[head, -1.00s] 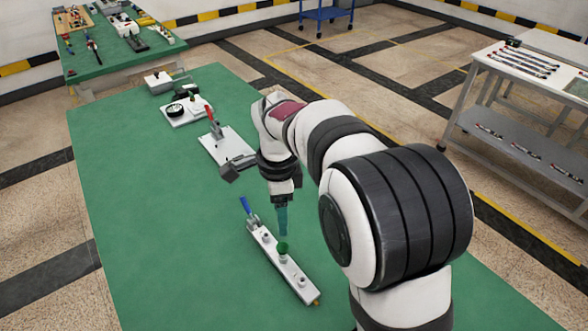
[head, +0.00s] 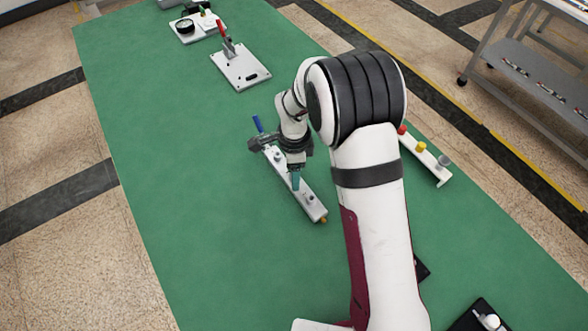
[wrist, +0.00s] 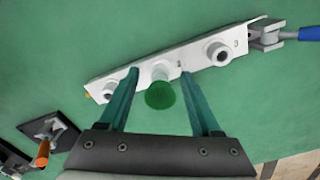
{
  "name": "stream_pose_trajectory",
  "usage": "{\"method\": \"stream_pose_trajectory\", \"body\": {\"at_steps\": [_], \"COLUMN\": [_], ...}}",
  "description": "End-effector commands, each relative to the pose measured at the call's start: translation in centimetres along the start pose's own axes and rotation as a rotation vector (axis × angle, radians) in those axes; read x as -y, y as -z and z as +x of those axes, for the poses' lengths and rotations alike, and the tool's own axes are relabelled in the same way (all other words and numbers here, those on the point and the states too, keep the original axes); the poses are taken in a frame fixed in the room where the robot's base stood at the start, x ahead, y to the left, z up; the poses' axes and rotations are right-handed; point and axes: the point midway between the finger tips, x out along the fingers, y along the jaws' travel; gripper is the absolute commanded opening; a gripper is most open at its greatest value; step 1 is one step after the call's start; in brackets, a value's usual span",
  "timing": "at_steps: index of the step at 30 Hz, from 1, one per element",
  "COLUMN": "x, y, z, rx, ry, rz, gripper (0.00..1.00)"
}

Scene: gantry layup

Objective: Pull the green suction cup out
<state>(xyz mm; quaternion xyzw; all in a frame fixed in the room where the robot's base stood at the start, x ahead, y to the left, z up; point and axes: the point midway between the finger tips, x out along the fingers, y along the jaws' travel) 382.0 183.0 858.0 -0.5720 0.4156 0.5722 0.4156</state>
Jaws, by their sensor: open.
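The green suction cup (wrist: 160,95) sits on a post in the middle of a white bar (wrist: 95,84) in the wrist view. The bar also shows in the head view (head: 311,205), lying on the green table, with a blue-handled clamp (head: 258,124) at its far end. My gripper (wrist: 158,82) is open, with one teal finger on either side of the cup. I cannot tell whether either finger touches it. In the head view my gripper (head: 295,181) is low over the bar's middle and hides the cup.
A white rack (head: 434,167) with red, yellow and grey cups stands to the right, partly behind my arm. A plate with a red-handled clamp (head: 240,70) lies farther back. A black block (head: 468,320) is at the lower right. The table left of the bar is clear.

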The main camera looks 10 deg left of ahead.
Motion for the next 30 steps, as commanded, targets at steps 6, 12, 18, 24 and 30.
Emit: {"method": "stream_pose_trajectory", "body": {"at_steps": [6,12,18,24,30], "x": [0.00,0.01,0.01,0.02,0.03], "y": [0.00,0.00,0.00,0.00,0.00], "z": [-0.04,-0.06,-0.07,-0.08,-0.10], "rx": [0.000,0.000,0.000,0.000,0.000], "ry": [0.000,0.000,0.000,0.000,0.001], "rz": [0.000,0.000,0.000,0.000,0.000], "gripper": [0.45,0.09,0.27,0.00,0.00]}}
